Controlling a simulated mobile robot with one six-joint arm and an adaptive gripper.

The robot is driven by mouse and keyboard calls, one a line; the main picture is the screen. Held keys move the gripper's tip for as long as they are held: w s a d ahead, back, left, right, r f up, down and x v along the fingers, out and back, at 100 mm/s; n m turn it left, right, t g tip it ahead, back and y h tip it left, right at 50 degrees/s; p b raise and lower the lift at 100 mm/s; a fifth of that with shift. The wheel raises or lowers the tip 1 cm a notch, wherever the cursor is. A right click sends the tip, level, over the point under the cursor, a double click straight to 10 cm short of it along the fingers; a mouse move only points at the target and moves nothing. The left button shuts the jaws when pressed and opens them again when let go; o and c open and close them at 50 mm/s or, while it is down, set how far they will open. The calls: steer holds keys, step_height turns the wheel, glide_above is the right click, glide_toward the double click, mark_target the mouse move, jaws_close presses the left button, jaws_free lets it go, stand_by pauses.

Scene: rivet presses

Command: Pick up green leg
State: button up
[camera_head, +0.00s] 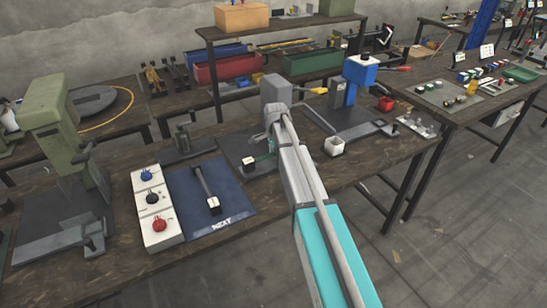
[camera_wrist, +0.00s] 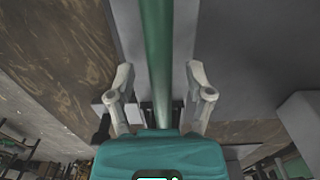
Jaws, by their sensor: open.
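The green leg (camera_wrist: 157,50) runs lengthwise up the middle of the wrist view as a long green bar. My gripper (camera_wrist: 159,75) is open, with one finger on each side of the leg and a visible gap on both sides. The leg's lower end is hidden behind my teal gripper body. In the head view, a small green part of the leg (camera_head: 271,146) shows just left of my arm, at the grey press in the middle of the bench. My arm hides most of the gripper there.
A blue mat (camera_head: 232,222) with a dark leg (camera_head: 206,187) on it lies left of my arm, beside a button box (camera_head: 156,207). A green press (camera_head: 62,130) stands far left. A blue press (camera_head: 358,75) and a white cup (camera_head: 334,146) are to the right.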

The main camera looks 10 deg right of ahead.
steer(key=shift+c, duration=0.3)
jaws_close()
steer(key=shift+r, duration=0.15)
stand_by(0.4)
step_height(320, 180, up, 3)
steer(key=p, duration=0.3)
steer(key=s+d+r+p, duration=0.1)
steer(key=s+r+p, duration=0.8)
steer(key=s, duration=0.5)
steer(key=shift+d+r+p, duration=0.2)
steer(key=shift+r+p, duration=0.15)
steer(key=shift+p, duration=0.15)
steer(key=shift+a, duration=0.15)
